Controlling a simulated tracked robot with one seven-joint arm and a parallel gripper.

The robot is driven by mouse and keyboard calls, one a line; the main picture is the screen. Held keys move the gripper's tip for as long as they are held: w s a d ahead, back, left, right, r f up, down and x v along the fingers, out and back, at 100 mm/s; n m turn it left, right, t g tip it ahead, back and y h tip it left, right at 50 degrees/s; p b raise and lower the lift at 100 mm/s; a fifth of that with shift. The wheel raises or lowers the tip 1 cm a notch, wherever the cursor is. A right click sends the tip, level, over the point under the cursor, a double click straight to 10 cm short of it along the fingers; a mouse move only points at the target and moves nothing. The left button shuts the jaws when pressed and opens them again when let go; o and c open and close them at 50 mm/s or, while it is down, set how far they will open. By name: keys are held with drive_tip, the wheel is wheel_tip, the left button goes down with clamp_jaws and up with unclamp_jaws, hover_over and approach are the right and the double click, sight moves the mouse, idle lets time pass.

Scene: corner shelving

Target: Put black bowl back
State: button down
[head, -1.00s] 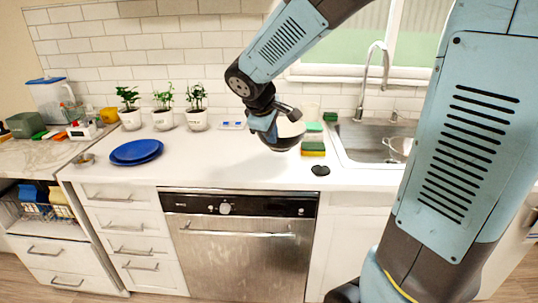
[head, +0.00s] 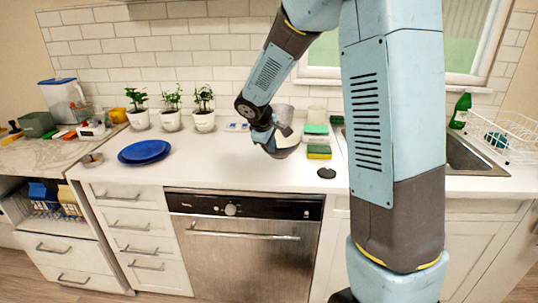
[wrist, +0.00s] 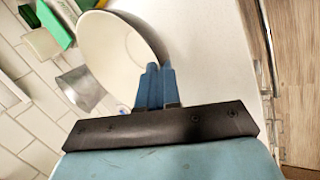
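My gripper (head: 270,147) is over the counter in front of the tiled wall, above and behind the dishwasher. In the wrist view its two blue fingers (wrist: 155,84) are close together at the rim of a bowl (wrist: 118,52). The bowl is tilted and its inside looks cream-white, not black. In the head view the bowl (head: 288,141) hangs beside the gripper and is partly hidden by it. Its outer colour is hard to tell.
A blue plate stack (head: 145,151) and several potted plants stand left on the counter (head: 220,170). Sponges (head: 319,152) and a dark round disc (head: 327,173) lie right of the bowl. A dish rack (head: 505,140) stands far right, beyond the sink, which my arm partly hides.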

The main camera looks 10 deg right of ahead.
drive_tip(key=shift+w+f, duration=0.2)
drive_tip(key=shift+f, duration=0.05)
drive_tip(key=shift+w+f, duration=0.1)
drive_tip(key=shift+f, duration=1.55)
drive_tip(key=shift+f, duration=0.1)
drive_tip(key=c, duration=1.3)
unclamp_jaws()
drive_tip(key=shift+c, duration=0.2)
